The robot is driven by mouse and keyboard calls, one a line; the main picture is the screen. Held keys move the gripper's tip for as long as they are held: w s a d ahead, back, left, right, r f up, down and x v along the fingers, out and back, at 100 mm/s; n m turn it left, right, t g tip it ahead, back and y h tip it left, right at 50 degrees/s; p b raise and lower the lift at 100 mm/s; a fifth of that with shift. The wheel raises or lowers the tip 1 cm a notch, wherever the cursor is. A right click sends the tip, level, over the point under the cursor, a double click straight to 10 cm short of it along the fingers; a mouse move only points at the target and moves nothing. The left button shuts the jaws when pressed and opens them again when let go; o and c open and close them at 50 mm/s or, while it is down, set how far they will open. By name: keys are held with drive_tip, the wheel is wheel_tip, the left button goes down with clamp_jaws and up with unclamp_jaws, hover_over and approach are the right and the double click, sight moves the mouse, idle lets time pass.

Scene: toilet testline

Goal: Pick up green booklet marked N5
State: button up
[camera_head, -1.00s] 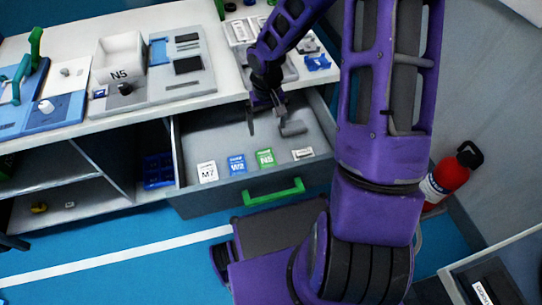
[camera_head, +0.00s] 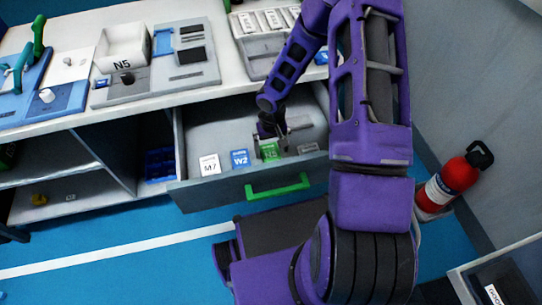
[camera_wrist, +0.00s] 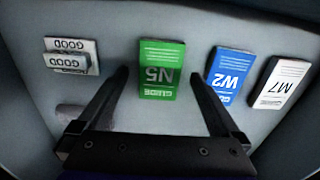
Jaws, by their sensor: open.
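The green booklet marked N5 (camera_head: 270,151) lies flat in the open drawer, partly hidden by my gripper in the head view. In the wrist view the green booklet (camera_wrist: 158,70) shows upside down, between and just beyond my two fingertips. My gripper (camera_wrist: 160,78) is open and empty, one finger to each side of the booklet, not visibly touching it. In the head view my gripper (camera_head: 272,144) is down inside the drawer, over the booklet.
A blue W2 booklet (camera_head: 240,158) and a white M7 booklet (camera_head: 209,165) lie left of the green one. Small plates marked GOOD (camera_wrist: 70,55) lie on its other side. The drawer (camera_head: 200,136) has walls around and a green handle (camera_head: 277,186) in front.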

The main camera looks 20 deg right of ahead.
sight(271, 156)
wheel_tip(271, 156, down, 3)
drive_tip(key=shift+r, duration=0.15)
drive_tip(key=c, duration=1.3)
